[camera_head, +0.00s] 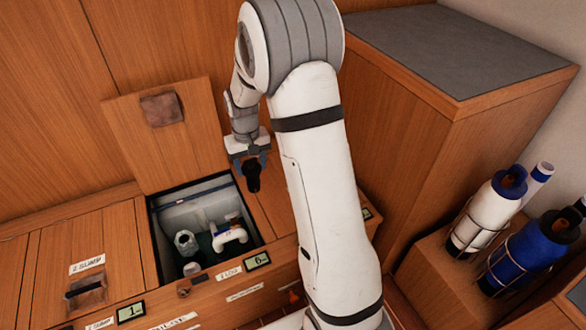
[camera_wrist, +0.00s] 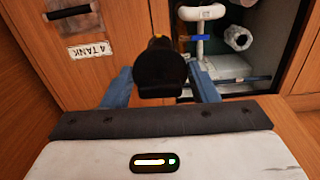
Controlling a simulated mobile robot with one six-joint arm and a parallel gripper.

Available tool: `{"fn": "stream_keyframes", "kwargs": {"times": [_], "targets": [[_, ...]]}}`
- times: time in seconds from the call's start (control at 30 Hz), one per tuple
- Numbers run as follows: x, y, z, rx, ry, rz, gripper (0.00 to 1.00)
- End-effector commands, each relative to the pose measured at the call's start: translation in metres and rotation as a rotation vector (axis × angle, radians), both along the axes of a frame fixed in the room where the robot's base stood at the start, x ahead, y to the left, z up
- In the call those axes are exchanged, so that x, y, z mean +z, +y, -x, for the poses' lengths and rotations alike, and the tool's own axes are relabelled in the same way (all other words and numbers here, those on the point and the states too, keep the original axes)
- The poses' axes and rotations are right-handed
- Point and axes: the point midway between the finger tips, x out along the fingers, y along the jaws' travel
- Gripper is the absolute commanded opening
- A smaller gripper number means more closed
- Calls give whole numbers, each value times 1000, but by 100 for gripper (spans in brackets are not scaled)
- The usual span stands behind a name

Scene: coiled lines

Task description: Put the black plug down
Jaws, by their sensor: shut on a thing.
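My gripper (camera_head: 252,158) hangs over the right back edge of an open compartment in the wooden bench. It is shut on the black plug (camera_head: 253,178), which points down from the fingers. In the wrist view the plug (camera_wrist: 159,68) sits between the two blue-grey fingers (camera_wrist: 160,88), its dark round end towards the camera. The plug is held in the air, apart from the bench top as far as I can see. Its far end is partly hidden in the wrist view.
The open compartment (camera_head: 160,245) holds a white pipe handle (camera_head: 230,235) and a clear ribbed cylinder (camera_head: 186,243). Its lid (camera_head: 165,150) stands raised behind. Closed lids lie left, one labelled "2 SUMP" (camera_head: 87,264). White (camera_head: 490,210) and blue (camera_head: 530,250) bottles stand in racks at right.

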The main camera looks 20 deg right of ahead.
Motion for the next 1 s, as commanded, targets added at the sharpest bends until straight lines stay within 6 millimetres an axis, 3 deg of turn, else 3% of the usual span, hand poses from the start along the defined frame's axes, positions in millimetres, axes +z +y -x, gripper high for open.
{"fn": "stream_keyframes", "kwargs": {"times": [0.03, 0.2, 0.43, 0.6, 0.83, 1.0], "targets": [[10, -14, -12, -4, 2, 0, 26], [12, -69, -51, 7, 4, 0, 26], [2, -129, -79, 25, 2, 0, 26], [-12, -143, -84, 33, 2, 0, 26], [-55, -142, -83, 35, 4, 0, 26], [-73, -142, -84, 35, 1, 0, 26]]}}
